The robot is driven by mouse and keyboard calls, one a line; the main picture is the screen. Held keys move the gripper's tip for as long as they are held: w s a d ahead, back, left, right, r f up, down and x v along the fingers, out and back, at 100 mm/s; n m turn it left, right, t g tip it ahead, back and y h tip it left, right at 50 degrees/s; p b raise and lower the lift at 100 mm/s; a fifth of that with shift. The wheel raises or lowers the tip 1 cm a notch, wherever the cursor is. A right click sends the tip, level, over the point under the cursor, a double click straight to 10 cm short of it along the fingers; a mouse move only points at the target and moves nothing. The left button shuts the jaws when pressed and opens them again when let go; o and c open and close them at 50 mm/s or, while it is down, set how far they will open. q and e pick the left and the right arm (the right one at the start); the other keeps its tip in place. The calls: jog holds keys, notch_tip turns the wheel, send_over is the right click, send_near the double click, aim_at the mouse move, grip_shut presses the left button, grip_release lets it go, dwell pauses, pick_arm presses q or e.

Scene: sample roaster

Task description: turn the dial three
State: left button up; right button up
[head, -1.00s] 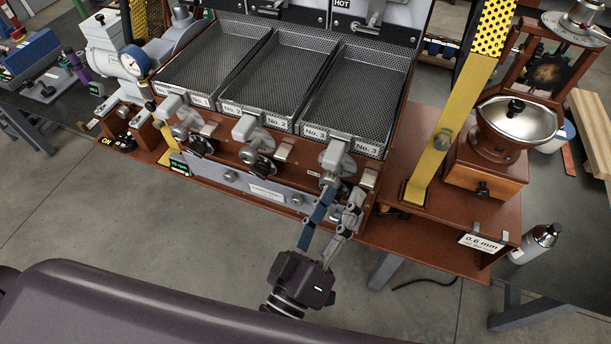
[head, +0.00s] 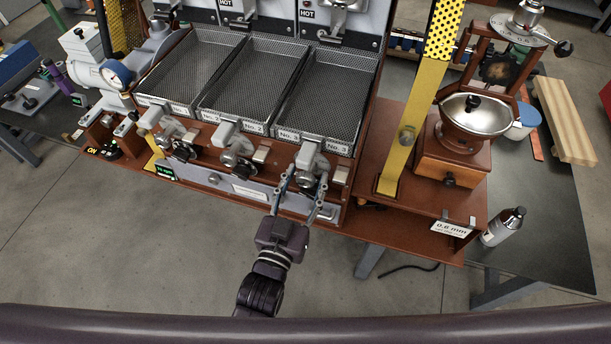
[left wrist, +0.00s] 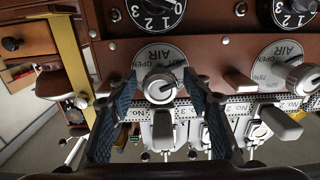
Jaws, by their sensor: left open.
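My left gripper (head: 303,190) is open below the No. 3 tray (head: 325,100), with one finger on each side of the third station's controls. In the left wrist view my left gripper (left wrist: 160,82) has its two blue-padded fingers either side of a silver knob (left wrist: 160,86) on a round plate marked AIR and OPEN. The fingers look close beside the knob; whether they touch it I cannot tell. A black numbered dial (left wrist: 157,12) shows beyond it, cut by the top edge. My right gripper is not in view.
A neighbouring AIR knob (left wrist: 302,76) and another numbered dial (left wrist: 295,12) sit at the right in the left wrist view. The No. 2 tray (head: 255,90) stands beside No. 3. A yellow post (head: 412,130) and a grinder (head: 455,150) stand at the right.

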pick_arm(q)
jog(key=shift+w, duration=0.1)
jog(key=c, duration=1.2)
jog(key=shift+n+p, duration=0.35)
jog(key=shift+n, duration=0.25)
jog(key=o, duration=1.2)
jog(key=shift+s, duration=0.25)
jog(key=v, duration=1.1)
jog(key=shift+s, duration=0.25)
